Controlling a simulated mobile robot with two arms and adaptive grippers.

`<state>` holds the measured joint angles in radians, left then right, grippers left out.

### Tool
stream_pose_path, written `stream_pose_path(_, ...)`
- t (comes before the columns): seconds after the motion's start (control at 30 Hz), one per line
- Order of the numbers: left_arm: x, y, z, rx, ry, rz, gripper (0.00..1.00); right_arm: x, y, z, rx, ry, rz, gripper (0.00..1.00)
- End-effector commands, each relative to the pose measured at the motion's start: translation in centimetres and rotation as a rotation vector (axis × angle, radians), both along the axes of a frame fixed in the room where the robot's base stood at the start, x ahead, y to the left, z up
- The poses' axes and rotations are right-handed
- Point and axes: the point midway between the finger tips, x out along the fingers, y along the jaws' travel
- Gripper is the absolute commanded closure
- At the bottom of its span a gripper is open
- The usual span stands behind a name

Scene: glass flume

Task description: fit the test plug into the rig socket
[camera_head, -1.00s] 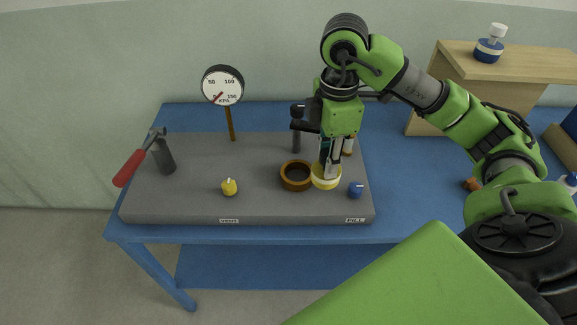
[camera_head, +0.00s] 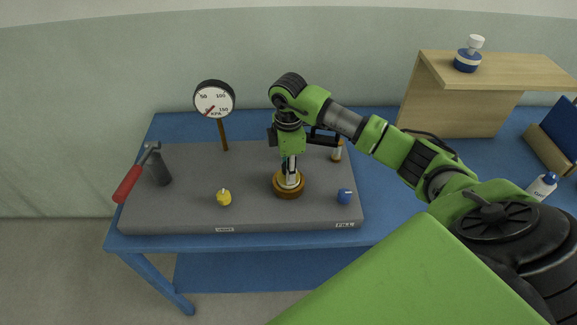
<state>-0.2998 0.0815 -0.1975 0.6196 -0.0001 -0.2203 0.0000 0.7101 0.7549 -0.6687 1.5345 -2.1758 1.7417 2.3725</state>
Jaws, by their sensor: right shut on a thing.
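The rig socket, a brown ring (camera_head: 289,194), stands on the grey rig plate (camera_head: 180,210). My right gripper (camera_head: 290,172) points straight down over it, shut on the pale yellow and white test plug (camera_head: 283,181). The plug is at the mouth of the socket, roughly centred on it. The fingers hide part of it, and I cannot tell how deep it sits. My left gripper is not in view.
A yellow knob (camera_head: 224,198) and a blue knob (camera_head: 344,197) flank the socket. A pressure gauge (camera_head: 214,99) and a red-handled lever (camera_head: 128,184) stand on the rig. A small bottle (camera_head: 337,151) is behind right. A wooden stand (camera_head: 455,110) is at the right.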

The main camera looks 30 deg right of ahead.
Motion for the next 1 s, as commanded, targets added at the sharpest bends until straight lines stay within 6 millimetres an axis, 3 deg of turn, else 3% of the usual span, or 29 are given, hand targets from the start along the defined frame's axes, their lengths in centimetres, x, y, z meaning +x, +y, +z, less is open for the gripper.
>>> stream_pose_path(0.4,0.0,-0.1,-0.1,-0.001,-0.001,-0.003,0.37,0.0,0.0,-0.8,0.001,-0.001,0.000,0.99)
stream_pose_path(0.43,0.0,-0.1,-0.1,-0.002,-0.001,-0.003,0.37,0.0,0.0,-0.8,0.001,-0.001,0.000,0.73)
stream_pose_path(0.5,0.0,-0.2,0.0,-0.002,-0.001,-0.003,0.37,0.0,0.0,-0.7,0.001,0.000,0.000,0.59)
stream_pose_path(0.83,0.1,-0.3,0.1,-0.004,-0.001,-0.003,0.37,0.0,0.0,-0.6,0.000,0.000,0.000,0.59)
stream_pose_path(1.0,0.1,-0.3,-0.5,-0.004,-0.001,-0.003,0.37,0.2,0.0,0.9,0.000,-0.005,0.000,0.59)
